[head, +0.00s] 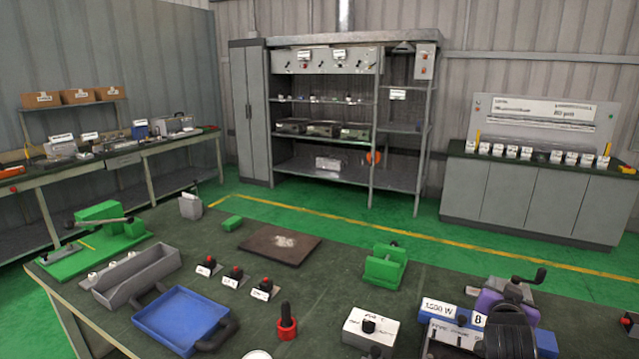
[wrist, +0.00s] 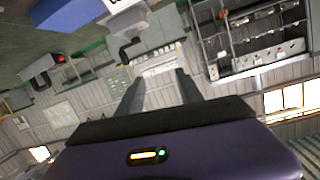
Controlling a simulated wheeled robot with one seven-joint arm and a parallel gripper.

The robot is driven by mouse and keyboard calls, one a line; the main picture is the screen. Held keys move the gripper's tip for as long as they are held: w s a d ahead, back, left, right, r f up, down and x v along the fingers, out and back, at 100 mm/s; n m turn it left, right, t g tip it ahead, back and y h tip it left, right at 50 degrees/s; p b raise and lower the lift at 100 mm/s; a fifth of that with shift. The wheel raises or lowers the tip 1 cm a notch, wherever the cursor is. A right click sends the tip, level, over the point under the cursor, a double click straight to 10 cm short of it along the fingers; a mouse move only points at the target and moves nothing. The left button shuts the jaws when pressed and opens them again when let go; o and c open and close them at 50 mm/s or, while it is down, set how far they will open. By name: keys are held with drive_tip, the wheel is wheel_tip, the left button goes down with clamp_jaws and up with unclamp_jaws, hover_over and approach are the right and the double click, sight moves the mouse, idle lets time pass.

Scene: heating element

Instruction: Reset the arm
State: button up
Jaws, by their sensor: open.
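My gripper (wrist: 160,80) shows in the wrist view with its two grey fingers spread apart. Nothing is between them. The gripper's purple body fills the lower part of that view. The wrist view is tilted and looks out over the room, with walls and shelving behind the fingers. In the head view, a black and purple part of my arm shows at the lower right, above the workbench (head: 330,270). The fingers cannot be made out there.
The bench holds a blue tray (head: 182,318), a grey open box (head: 137,275), a green vise (head: 386,265), a brown plate (head: 279,245) and a white switch box (head: 370,328). A blue box labelled 1500 W (head: 440,309) stands close by my arm. Shelving (head: 350,185) is beyond.

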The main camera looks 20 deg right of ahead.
drive_tip(key=s+a+f+n+t+y, duration=0.1)
drive_tip(key=s+a+n+t+y, duration=0.4)
drive_tip(key=a, duration=0.9)
drive_tip(key=s+a+f+n+t+y, duration=0.2)
drive_tip(key=s+a+n+t, duration=0.35)
drive_tip(key=a, duration=0.75)
drive_tip(key=s+a+n+g+y, duration=0.1)
drive_tip(key=s+a+g+y, duration=0.1)
drive_tip(key=s+a, duration=0.6)
drive_tip(key=s+a+f+n+g+y, duration=0.1)
drive_tip(key=s+a, duration=0.7)
drive_tip(key=s, duration=0.8)
drive_tip(key=shift+s+f+g+y, duration=0.2)
drive_tip(key=shift+s+g+y, duration=0.2)
drive_tip(key=shift+g+y, duration=0.65)
drive_tip(key=shift+a, duration=0.1)
